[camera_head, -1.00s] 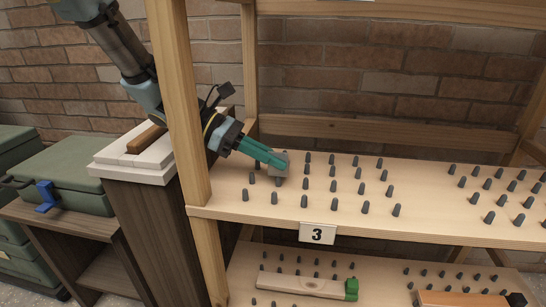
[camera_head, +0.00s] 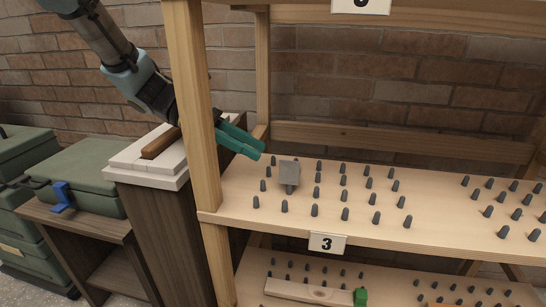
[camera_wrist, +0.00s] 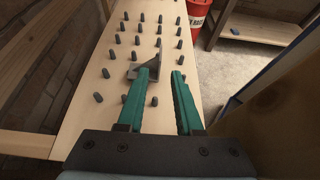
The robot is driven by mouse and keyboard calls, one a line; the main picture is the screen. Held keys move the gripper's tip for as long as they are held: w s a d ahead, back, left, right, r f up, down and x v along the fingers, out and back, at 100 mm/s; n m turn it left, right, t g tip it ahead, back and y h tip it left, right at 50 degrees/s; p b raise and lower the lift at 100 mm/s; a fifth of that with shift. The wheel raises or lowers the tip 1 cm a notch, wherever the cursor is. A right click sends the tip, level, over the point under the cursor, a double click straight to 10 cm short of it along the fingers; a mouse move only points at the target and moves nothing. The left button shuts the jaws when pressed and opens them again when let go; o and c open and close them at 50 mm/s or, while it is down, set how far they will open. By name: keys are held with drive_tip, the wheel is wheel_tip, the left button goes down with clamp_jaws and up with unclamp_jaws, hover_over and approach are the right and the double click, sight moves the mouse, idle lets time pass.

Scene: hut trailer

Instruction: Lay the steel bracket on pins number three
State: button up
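The grey steel bracket (camera_head: 289,171) stands among the pins near the left end of the shelf marked 3. I cannot tell whether it rests on the pin tops or between pins. In the wrist view the bracket (camera_wrist: 143,72) shows an angled plate just beyond the left fingertip, which partly hides it. My gripper (camera_head: 256,147) has green fingers and is left of the bracket, with a small gap in the head view. In the wrist view my gripper (camera_wrist: 166,72) has its fingers apart with nothing between them. The number 3 label (camera_head: 326,243) is on the shelf's front edge.
A wooden post (camera_head: 190,120) stands at the shelf's left, in front of my arm. Pins fill the shelf (camera_head: 435,225) in groups. A lower shelf holds a wooden piece with a green end (camera_head: 361,297). A pedestal with white slabs (camera_head: 140,175) stands left.

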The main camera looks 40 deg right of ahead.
drive_tip(key=shift+v, duration=2.15)
